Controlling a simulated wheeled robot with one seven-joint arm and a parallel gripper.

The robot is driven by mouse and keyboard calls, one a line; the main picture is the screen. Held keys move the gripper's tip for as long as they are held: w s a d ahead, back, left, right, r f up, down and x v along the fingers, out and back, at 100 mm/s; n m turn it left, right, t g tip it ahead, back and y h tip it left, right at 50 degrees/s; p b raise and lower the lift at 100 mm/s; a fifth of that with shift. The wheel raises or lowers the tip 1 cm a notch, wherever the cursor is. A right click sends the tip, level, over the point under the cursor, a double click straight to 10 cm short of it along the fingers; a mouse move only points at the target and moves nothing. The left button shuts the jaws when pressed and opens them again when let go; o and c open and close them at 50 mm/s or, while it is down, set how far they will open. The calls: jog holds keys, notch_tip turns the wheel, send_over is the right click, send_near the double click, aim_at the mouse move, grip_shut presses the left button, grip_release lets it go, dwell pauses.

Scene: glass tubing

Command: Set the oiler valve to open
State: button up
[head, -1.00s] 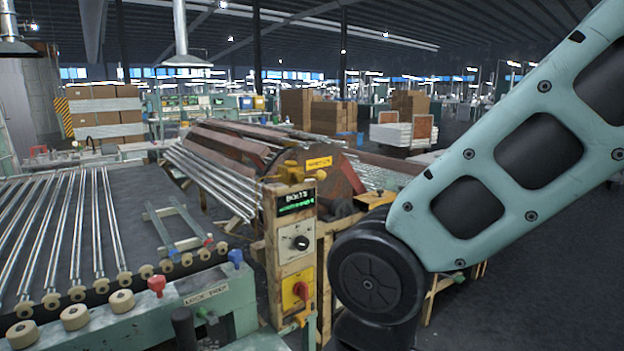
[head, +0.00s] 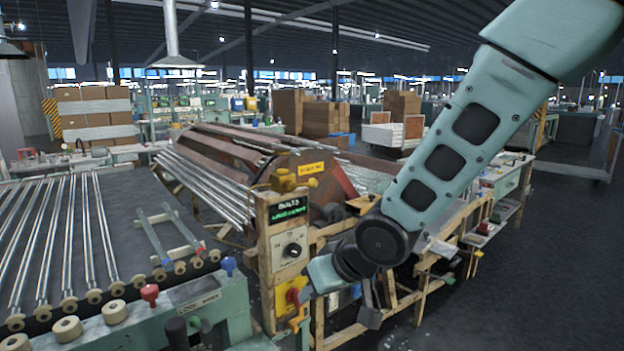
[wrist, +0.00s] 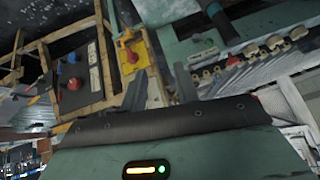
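No readable label shows which valve is the oiler valve. An orange valve handle (head: 297,322) sits low on the wooden post, under a red rotary switch on a yellow plate (head: 281,300). An orange handle (wrist: 125,36) and the red switch knob (wrist: 131,57) also show in the wrist view. A yellow-brass fitting (head: 284,181) tops the post. My gripper (wrist: 160,90) has its two dark fingers apart, nothing between them, pointing toward the post's lower part.
The post carries a green display (head: 289,209) and a black dial (head: 292,250). Left are a red knob (head: 149,293), a blue knob (head: 229,265) and a roller bed with glass tubes (head: 75,240). Wooden framing stands right of the post; open floor (head: 530,270) lies farther right.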

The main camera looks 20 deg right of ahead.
jog(key=w+d+r+m+t+y+p, duration=0.1)
jog(key=w+d+r+m+t+y, duration=0.3)
jog(key=w+d, duration=0.5)
jog(key=m+t+y+p, duration=0.2)
jog(key=m+t, duration=0.1)
jog(key=t, duration=0.2)
send_near(313, 181)
jog(key=x, duration=0.3)
jog(key=p+x, duration=0.1)
jog(key=x, duration=0.3)
jog(key=f+p+x, duration=0.1)
jog(key=x, duration=0.2)
jog(key=shift+w+d, duration=0.1)
jog(key=shift+w, duration=0.4)
jog(key=c, duration=0.6)
